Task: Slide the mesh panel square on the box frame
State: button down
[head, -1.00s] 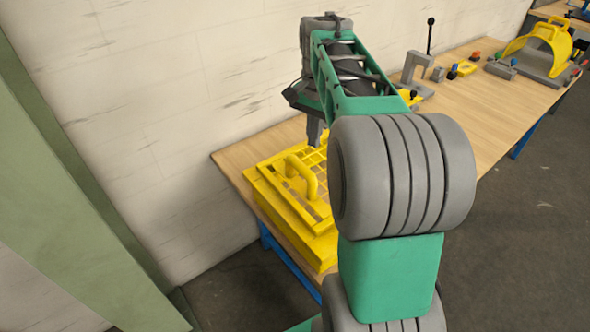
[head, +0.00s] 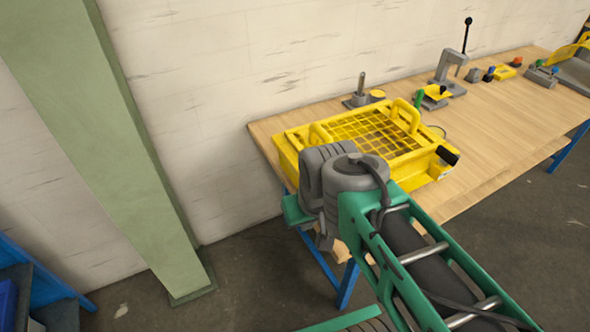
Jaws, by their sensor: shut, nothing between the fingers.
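The yellow mesh panel (head: 375,133), a grid with two raised loop handles, lies on the yellow box frame (head: 432,172) at the table's left end. The panel's edges look roughly in line with the box, but my arm hides the near left part, so I cannot tell if it is exactly square. My gripper (head: 325,240) is at the near left of the box, past the table's edge, pointing down and mostly hidden by my grey wrist. It is shut and empty, apart from the panel.
The wooden table (head: 505,110) has clear room right of the box. A grey post on a base (head: 361,92) stands behind the box. A grey clamp with a lever (head: 450,70) and several small parts stand farther back. A green pillar (head: 110,130) rises at left.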

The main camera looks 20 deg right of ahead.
aim_at(382, 130)
jog(key=u, duration=2.45)
jog(key=i, duration=1.85)
jog(key=z, duration=2.4)
jog(key=i, duration=0.5)
